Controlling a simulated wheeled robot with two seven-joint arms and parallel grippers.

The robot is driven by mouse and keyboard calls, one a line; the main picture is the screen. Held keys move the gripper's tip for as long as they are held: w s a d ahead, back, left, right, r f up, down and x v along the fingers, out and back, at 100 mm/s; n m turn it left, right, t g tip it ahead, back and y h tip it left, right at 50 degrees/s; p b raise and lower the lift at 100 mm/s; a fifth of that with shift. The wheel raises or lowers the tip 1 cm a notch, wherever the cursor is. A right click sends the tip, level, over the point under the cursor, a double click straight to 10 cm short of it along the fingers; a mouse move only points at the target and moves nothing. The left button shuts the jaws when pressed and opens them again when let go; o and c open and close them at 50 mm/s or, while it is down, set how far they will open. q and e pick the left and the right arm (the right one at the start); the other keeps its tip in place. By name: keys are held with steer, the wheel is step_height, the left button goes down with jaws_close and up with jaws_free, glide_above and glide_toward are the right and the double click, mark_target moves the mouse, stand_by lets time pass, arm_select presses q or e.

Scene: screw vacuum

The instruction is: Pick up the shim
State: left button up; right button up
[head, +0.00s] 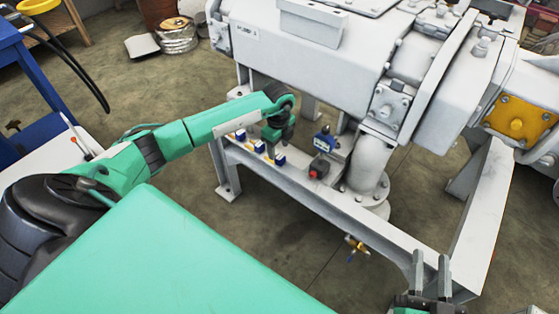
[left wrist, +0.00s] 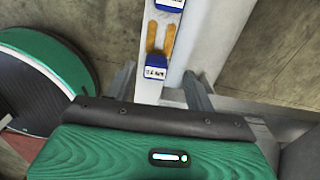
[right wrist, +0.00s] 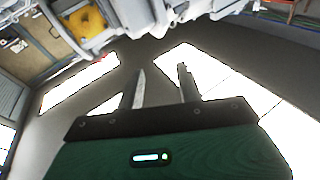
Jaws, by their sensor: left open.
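Small blue blocks with white labels, apparently shims, lie in a row on the white frame rail. In the head view they are a left one (head: 239,136), a middle one (head: 259,147) and a right one (head: 280,160). The left wrist view shows a near block (left wrist: 156,67) and a far one (left wrist: 170,5), with a flat tan two-pronged piece (left wrist: 161,37) between them. My left gripper (left wrist: 160,82) is open above the rail, its fingers on either side of the near block, apparently not touching it. My right gripper (right wrist: 162,80) is open and empty, away from the shims.
The rail (head: 310,194) belongs to the frame under a large white vacuum pump (head: 300,60). A red-and-grey part (head: 319,168) and a blue part (head: 325,140) stand beside the shims. A pipe (head: 370,165) rises behind. A brass valve (head: 356,246) hangs below the rail.

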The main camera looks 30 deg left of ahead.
mark_target(279, 156)
arm_select(q)
steer(key=f, duration=0.2)
steer(key=f+b, duration=0.1)
steer(key=shift+s+d+f, duration=0.2)
steer(key=shift+s+f, duration=0.05)
steer(key=shift+f, duration=0.35)
steer(key=c, duration=1.1)
arm_select(e)
steer(key=r+t, duration=0.1)
steer(key=d+r+t, duration=0.1)
steer(key=r, duration=0.1)
steer(key=r+t, duration=0.1)
steer(key=r, duration=0.1)
steer(key=shift+w+d+r, duration=0.15)
steer(key=shift+w+d, duration=0.05)
steer(key=shift+d, duration=0.05)
